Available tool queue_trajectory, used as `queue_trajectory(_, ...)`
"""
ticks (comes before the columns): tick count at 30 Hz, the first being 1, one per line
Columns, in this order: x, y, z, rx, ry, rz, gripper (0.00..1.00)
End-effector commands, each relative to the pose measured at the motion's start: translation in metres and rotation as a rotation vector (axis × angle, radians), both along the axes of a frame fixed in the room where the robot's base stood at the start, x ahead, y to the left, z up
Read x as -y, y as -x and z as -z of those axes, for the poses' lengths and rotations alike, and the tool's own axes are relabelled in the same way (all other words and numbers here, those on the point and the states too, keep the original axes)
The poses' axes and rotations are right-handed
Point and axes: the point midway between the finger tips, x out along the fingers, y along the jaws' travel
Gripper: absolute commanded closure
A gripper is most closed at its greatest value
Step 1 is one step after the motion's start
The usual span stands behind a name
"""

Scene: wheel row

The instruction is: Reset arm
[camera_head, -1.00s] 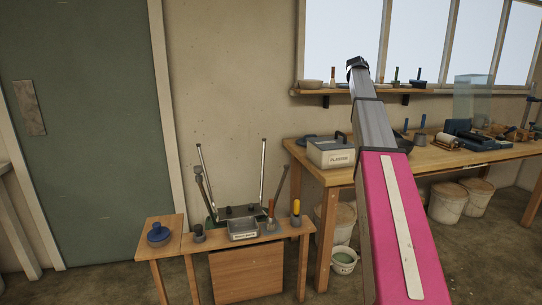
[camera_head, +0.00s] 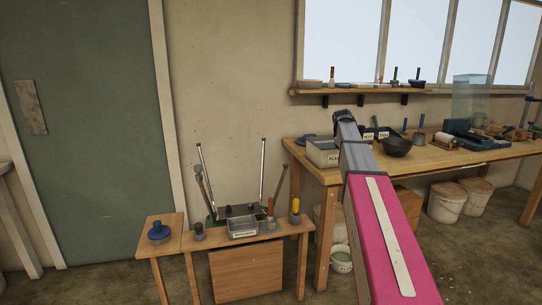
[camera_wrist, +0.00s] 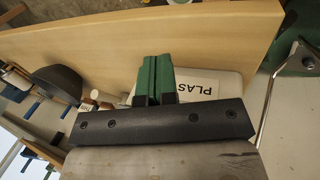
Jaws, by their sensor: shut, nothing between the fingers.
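My gripper (camera_wrist: 156,70) shows in the wrist view with its two green fingers side by side, closed and empty. They point over the wooden bench top, in front of a pale box labelled "PLAS…" (camera_wrist: 212,80). In the head view the dark far end of my arm (camera_head: 345,117) is over the left part of the workbench (camera_head: 455,160). The fingers cannot be made out there. My arm partly covers the pale box (camera_head: 320,153).
A dark bowl (camera_head: 397,147) stands on the workbench just right of my arm. A wall shelf (camera_head: 350,91) with small tools is above it. A low stand (camera_head: 270,230) with a metal tray (camera_head: 243,228) and upright tools is at left. White buckets (camera_head: 447,205) are below the bench.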

Motion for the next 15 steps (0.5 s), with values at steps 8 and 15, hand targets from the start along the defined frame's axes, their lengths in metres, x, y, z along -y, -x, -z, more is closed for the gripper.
queue_trajectory(8, -0.053, 0.08, 0.128, -0.009, -0.089, 0.034, 1.0)
queue_trajectory(15, -0.093, 0.154, 0.212, -0.018, -0.166, 0.08, 1.0)
